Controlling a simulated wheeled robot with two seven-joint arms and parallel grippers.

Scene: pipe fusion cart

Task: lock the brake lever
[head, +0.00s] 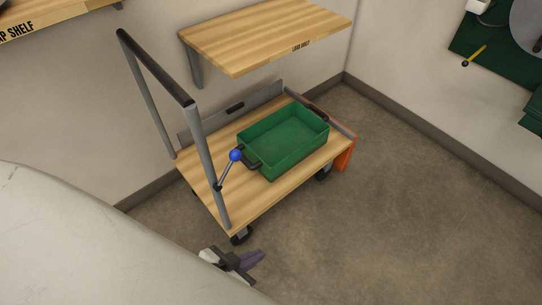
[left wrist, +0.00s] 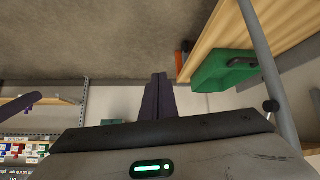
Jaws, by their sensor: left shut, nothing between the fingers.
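The brake lever (head: 228,170) is a thin grey rod with a blue ball knob (head: 235,155). It is joined low on the near post of the cart handle (head: 203,160) and tilts up and to the right, its knob close to the green crate's near handle. My left gripper (head: 256,261) is below the cart's near corner in the head view, apart from the lever. Its dark purple fingers (left wrist: 159,95) are together and empty in the left wrist view. The blue knob does not show there. My right gripper is not seen.
The wooden cart (head: 205,178) carries a green crate (head: 285,145) and stands near the wall under a wooden shelf (head: 265,35). An orange part (head: 345,155) is at its far end. Open floor (head: 400,190) lies to the right. In the left wrist view, a shelving rack (left wrist: 35,140) shows at left.

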